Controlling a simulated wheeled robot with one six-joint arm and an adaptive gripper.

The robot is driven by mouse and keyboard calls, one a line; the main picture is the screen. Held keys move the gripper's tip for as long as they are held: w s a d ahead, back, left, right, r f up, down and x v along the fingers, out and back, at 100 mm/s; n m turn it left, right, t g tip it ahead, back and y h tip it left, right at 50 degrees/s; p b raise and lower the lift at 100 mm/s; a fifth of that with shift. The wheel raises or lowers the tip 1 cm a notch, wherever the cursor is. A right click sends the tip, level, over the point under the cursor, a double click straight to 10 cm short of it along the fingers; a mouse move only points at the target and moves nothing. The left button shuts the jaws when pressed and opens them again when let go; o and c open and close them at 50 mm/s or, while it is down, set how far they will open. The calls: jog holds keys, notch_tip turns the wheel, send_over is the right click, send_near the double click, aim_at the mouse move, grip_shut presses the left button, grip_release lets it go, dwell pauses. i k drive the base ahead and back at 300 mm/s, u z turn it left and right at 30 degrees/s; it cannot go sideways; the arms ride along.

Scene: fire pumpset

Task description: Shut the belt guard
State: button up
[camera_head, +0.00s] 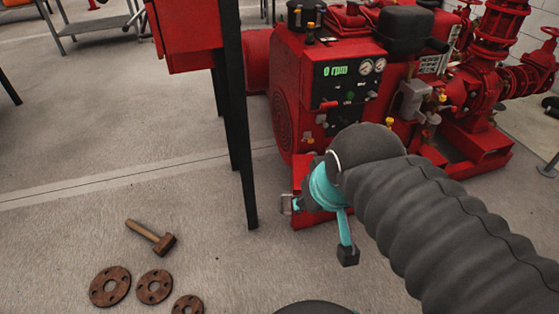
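The red pumpset (310,75) stands at the upper right, with a panel reading "0 rpm" (336,71). A round ringed grille (282,122) shows on its left end. No part is clearly recognisable as the belt guard, and I cannot tell whether it is open or shut. My gripper (319,230), teal with dark tips, is in front of the pumpset's lower left end. Its fingers are spread and nothing shows between them. It overlaps a low red part (311,219) in the picture; contact cannot be told. My arm hides part of the pumpset's base.
A red cabinet (185,32) on dark legs (238,115) stands left of the pumpset, close to my gripper's left. A hammer (152,237) and rusty flanges (110,287) lie on the floor at lower left. Red pipework (490,70) is at right. The left floor is mostly clear.

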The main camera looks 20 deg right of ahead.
aim_at(299, 163)
jog(key=z, duration=2.65)
jog(key=k, duration=1)
jog(key=u, duration=1.65)
jog(key=i, duration=0.5)
jog(key=z, duration=1.35)
jog(key=k, duration=0.3)
jog(key=u, duration=1.25)
